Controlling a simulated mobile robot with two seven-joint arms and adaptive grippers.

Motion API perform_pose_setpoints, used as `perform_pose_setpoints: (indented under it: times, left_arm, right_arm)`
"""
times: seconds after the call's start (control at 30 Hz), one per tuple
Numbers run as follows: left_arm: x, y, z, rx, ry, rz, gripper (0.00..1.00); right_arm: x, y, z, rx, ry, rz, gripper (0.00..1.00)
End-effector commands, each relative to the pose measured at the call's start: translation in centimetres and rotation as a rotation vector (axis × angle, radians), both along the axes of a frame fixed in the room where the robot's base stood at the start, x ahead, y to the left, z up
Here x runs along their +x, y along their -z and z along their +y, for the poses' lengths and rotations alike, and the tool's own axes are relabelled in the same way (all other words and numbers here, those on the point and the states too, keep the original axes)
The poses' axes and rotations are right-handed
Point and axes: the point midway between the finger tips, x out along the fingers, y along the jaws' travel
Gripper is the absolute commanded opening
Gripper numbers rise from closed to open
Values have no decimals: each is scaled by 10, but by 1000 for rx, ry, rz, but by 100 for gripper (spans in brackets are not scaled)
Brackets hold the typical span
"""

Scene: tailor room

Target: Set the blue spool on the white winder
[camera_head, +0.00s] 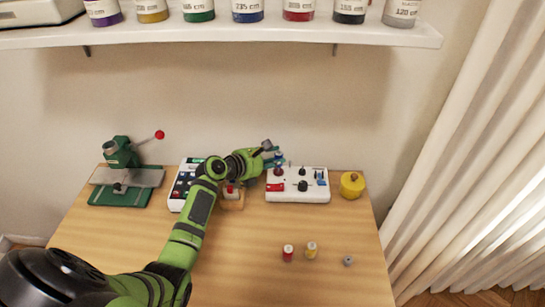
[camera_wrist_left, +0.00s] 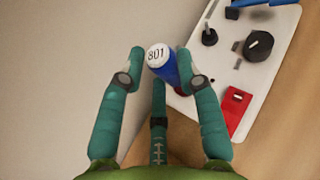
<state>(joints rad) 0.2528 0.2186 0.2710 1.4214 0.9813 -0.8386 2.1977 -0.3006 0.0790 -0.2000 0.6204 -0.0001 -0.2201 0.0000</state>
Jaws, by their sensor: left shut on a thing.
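The blue spool (camera_wrist_left: 164,66), with a white top marked 801, is between the fingers of my left gripper (camera_wrist_left: 160,58). In the head view my left gripper (camera_head: 270,156) is at the far side of the table, with the blue spool (camera_head: 278,157) small and partly hidden by it. The gripper is shut on the spool and holds it near the left end of the white winder (camera_head: 312,196). The winder also shows in the wrist view (camera_wrist_left: 262,82), with a red block, a black knob and dark posts on top. My right gripper is not in view.
A yellow pot (camera_head: 352,186) is to the right.

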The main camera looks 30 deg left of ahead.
Motion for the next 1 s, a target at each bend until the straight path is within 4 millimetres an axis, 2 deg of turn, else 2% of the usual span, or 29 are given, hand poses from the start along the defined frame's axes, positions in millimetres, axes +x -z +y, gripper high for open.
perform_pose_setpoints:
  times: [1.0]
  left_arm:
    - [0, 0, 0, 0, 0, 0, 18]
  right_arm:
    - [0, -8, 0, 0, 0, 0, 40]
